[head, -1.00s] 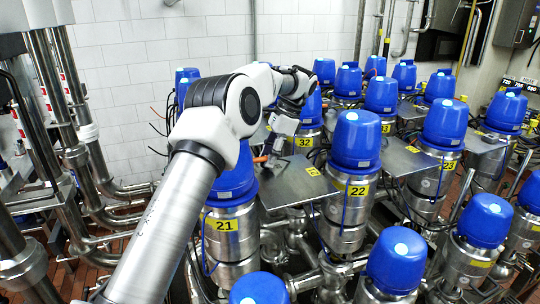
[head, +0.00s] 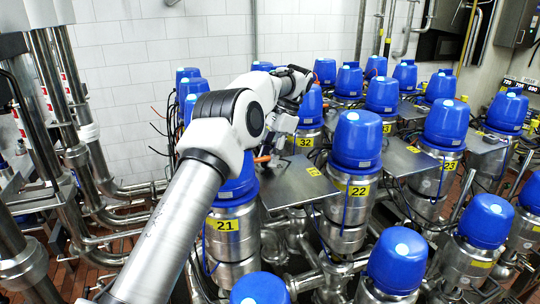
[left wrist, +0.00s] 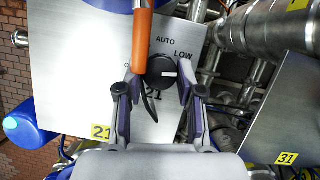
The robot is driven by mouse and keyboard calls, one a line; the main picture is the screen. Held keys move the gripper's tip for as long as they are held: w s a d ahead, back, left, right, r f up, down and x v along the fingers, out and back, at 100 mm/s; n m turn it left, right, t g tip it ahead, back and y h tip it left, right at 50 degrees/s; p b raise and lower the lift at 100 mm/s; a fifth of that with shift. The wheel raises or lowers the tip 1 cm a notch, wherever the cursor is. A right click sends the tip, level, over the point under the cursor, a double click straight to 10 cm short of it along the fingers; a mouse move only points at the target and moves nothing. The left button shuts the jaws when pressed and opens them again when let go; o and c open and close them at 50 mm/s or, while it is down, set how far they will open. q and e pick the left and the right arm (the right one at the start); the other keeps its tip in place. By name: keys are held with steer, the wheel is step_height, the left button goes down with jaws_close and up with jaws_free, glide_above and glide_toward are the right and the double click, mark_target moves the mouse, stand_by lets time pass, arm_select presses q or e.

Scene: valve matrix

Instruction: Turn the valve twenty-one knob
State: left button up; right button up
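The valve 21 knob (left wrist: 161,72) is a black round dial with a white pointer mark, on a metal panel (left wrist: 72,84) printed AUTO, LOW and 21. In the left wrist view, my left gripper (left wrist: 161,76) has its two fingers spread on either side of the knob; whether they touch it is unclear. In the head view, my left gripper (head: 274,150) is by the panel behind the blue-capped valve labelled 21 (head: 222,226), and my arm hides part of that cap and most of the knob area. My right gripper is not in view.
An orange connector (left wrist: 143,40) stands close beside the left finger and the knob. Several blue-capped valves surround the arm, including valve 22 (head: 357,150) to the right. Pipes (left wrist: 262,30) run beside the panel. A yellow 31 label (left wrist: 287,158) is at lower right.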

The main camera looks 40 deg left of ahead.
arm_select(q)
steer(key=o, duration=0.4)
steer(key=shift+f, duration=0.15)
steer(key=shift+s, duration=0.1)
